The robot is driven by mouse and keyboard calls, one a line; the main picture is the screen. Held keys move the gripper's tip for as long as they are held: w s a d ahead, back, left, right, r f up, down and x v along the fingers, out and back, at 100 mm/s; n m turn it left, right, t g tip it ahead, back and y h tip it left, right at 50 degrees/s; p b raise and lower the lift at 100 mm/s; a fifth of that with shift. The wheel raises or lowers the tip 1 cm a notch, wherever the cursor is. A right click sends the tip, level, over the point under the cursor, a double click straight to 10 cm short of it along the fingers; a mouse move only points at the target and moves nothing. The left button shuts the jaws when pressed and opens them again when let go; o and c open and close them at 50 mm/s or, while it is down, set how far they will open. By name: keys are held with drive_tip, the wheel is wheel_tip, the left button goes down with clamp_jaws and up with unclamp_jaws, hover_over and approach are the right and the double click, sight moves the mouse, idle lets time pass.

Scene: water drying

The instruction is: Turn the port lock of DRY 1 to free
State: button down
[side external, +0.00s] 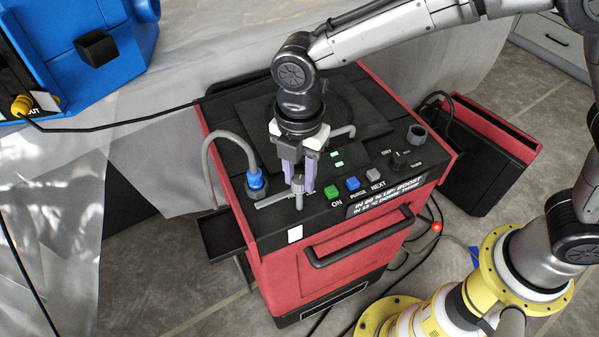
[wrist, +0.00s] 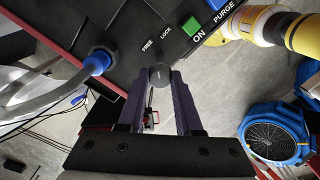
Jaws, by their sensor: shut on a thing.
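The red and black machine (side external: 345,245) stands in the middle of the side view; no DRY 1 name is readable on it. A grey upright knob (side external: 298,195) stands at the front left of its top, beside a flat grey bar (side external: 270,201). My gripper (side external: 299,178) points down over it, its purple fingers shut on the knob. In the wrist view the round knob top (wrist: 160,75) sits between the fingertips (wrist: 159,84), near the FREE (wrist: 148,46) and LOCK (wrist: 166,33) labels. The fingers and wrist partly hide the knob, and which label it points to cannot be told.
A blue plug (side external: 256,183) with a grey hose stands just left of the knob. The green ON button (side external: 331,192), blue PURGE button (side external: 352,184) and grey NEXT button (side external: 373,174) lie to the right. A front handle (side external: 365,237) sticks out below.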

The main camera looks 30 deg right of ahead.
drive_tip(key=n, duration=0.3)
drive_tip(key=shift+r+n, duration=0.1)
drive_tip(key=shift+n, duration=2.1)
drive_tip(key=c, duration=0.6)
unclamp_jaws()
wheel_tip(320, 180, up, 14)
drive_tip(key=shift+f, duration=0.1)
